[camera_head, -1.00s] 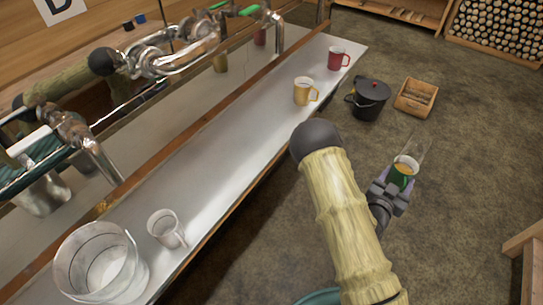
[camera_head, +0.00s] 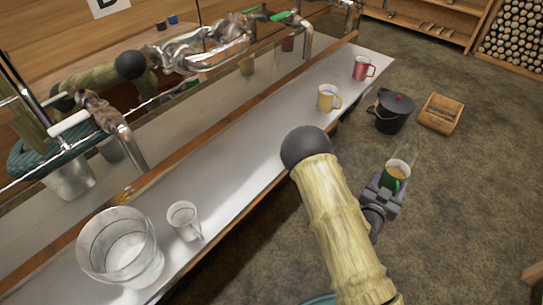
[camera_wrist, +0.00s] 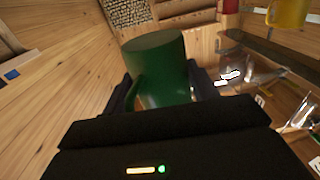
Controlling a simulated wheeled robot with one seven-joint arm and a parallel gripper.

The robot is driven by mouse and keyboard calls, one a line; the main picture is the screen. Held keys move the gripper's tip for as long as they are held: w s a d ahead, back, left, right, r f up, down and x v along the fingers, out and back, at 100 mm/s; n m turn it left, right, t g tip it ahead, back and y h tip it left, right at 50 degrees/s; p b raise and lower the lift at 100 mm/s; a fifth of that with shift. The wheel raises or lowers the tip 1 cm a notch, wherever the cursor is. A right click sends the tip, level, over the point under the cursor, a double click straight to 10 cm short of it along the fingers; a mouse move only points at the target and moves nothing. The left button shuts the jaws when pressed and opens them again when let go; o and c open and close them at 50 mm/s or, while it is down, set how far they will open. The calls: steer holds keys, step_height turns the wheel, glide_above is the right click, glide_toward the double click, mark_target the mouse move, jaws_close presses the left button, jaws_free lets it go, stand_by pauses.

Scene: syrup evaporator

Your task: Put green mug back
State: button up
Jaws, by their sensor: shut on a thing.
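The green mug (camera_head: 394,180) is held upright by my gripper (camera_head: 387,188) in the head view, over the floor to the right of the metal counter. It has brown liquid inside and faint steam above it. In the wrist view the green mug (camera_wrist: 158,70) sits between the dark jaws of my gripper (camera_wrist: 160,90), which are shut on it. On the counter (camera_head: 262,148) stand a red mug (camera_head: 361,69) at the far end, a yellow mug (camera_head: 327,98) nearer, and a white mug (camera_head: 184,221) near the close end.
A clear bucket (camera_head: 121,249) stands at the counter's near end. A black lidded pot (camera_head: 390,112) and a wooden crate (camera_head: 440,113) are on the floor. Metal taps (camera_head: 118,128) rise behind the counter. The counter between the white and yellow mugs is clear.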

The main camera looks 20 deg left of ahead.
steer(key=shift+r, duration=0.1)
steer(key=s+a+r+n+y+p, duration=0.1)
steer(key=s+a+r+n+y, duration=0.2)
steer(key=a+y, duration=0.3)
steer(key=s+a+r+n+y, duration=0.3)
steer(key=a+r+n+y, duration=0.1)
steer(key=a, duration=0.8)
steer(key=n+y, duration=0.1)
steer(key=y, duration=0.1)
steer(key=shift+g+y+p, duration=0.4)
steer(key=shift+a, duration=0.1)
